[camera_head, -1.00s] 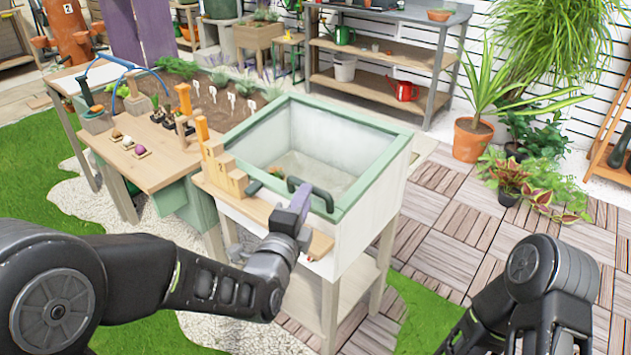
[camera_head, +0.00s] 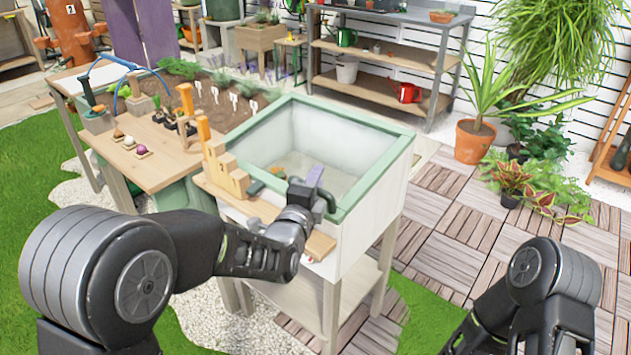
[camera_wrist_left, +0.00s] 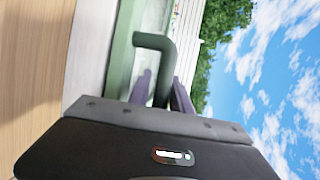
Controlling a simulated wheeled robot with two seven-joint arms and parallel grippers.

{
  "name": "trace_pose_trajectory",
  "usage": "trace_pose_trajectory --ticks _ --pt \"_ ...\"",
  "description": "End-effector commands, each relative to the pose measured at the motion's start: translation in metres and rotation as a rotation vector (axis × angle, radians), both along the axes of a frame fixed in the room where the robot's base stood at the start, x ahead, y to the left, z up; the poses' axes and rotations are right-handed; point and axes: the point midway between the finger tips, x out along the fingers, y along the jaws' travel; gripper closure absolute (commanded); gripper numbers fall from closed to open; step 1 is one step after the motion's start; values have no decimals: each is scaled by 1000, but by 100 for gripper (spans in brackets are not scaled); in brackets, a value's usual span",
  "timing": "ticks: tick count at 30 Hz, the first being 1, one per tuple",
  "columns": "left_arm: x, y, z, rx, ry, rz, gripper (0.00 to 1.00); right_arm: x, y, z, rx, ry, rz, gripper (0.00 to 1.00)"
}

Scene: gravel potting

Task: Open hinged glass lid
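The glass lid with a pale green frame (camera_head: 385,163) lies on top of the white planter box (camera_head: 376,215) and looks shut. Its dark green handle (camera_head: 326,201) is on the front edge, partly hidden by my left gripper (camera_head: 310,183). In the left wrist view the handle (camera_wrist_left: 150,41) runs between the two purple fingers of my left gripper (camera_wrist_left: 163,90). The fingers are apart on either side of it, with a slim gap visible, so the gripper looks open around the handle. The fingers of my right gripper are not in view; only its arm shows at lower right.
A wooden stepped block (camera_head: 225,172) stands on the left of the box's front ledge (camera_head: 262,207). A wooden potting table (camera_head: 165,170) with tools and small bulbs adjoins at left. Potted plants (camera_head: 473,141) stand on the right. The space above the lid is clear.

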Motion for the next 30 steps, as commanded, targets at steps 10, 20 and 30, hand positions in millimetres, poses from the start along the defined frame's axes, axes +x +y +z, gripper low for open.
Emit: trace_pose_trajectory --ticks 10,20,30 --pt "0 0 0 0 0 0 94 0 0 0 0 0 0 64" --pt "-1 0 0 0 1 0 100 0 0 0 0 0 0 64" --pt "-1 0 -1 0 1 0 100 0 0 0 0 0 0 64"
